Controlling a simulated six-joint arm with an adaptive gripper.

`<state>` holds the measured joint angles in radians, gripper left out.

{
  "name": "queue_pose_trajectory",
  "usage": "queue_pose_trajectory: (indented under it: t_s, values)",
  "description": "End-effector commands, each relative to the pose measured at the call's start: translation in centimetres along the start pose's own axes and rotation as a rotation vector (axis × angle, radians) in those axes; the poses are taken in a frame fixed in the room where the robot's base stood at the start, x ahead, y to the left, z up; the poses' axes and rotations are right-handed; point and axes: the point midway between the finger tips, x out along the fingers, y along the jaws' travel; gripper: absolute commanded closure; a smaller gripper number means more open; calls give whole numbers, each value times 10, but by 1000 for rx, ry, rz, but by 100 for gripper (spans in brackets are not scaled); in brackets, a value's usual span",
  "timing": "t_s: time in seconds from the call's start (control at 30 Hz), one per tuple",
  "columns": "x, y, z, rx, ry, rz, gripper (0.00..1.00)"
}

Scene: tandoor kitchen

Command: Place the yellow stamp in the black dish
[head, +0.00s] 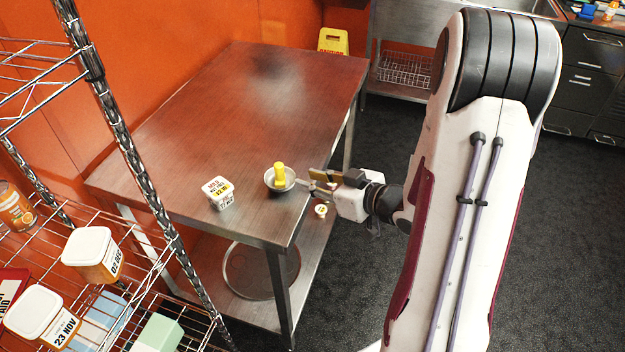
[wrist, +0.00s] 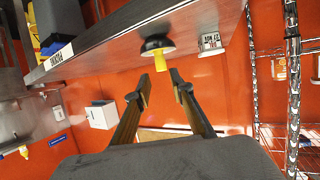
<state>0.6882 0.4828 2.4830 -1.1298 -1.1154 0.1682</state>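The yellow stamp (head: 280,174) stands in a small round dish (head: 289,187) near the table's right edge. The dish looks grey inside in the head view. In the wrist view, which is turned over, the dish (wrist: 154,44) shows a dark outside and a pale rim, with the stamp (wrist: 162,61) sticking out of it. My gripper (head: 310,181) is just right of the dish, at the table edge. Its two fingers are spread, with nothing held between them. In the wrist view the stamp lies beyond the gap between the fingertips (wrist: 167,78).
A labelled white tub (head: 218,191) stands left of the dish on the metal table (head: 200,130). The table's far part is clear. A wire shelf (head: 60,250) with several tubs stands at the left. A yellow caution sign (head: 333,41) is behind the table.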

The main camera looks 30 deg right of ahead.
Motion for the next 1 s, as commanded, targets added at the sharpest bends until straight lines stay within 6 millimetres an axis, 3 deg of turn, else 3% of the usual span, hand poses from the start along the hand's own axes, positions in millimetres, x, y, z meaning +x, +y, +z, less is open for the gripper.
queue_pose_trajectory:
  t_s: [0.3, 0.57, 1.0]
  values:
    - [1, 3, -3, -17, -20, 19, 77]
    - [-2, 16, -17, -86, -113, 115, 77]
    - [-36, 31, -56, -144, -300, 343, 77]
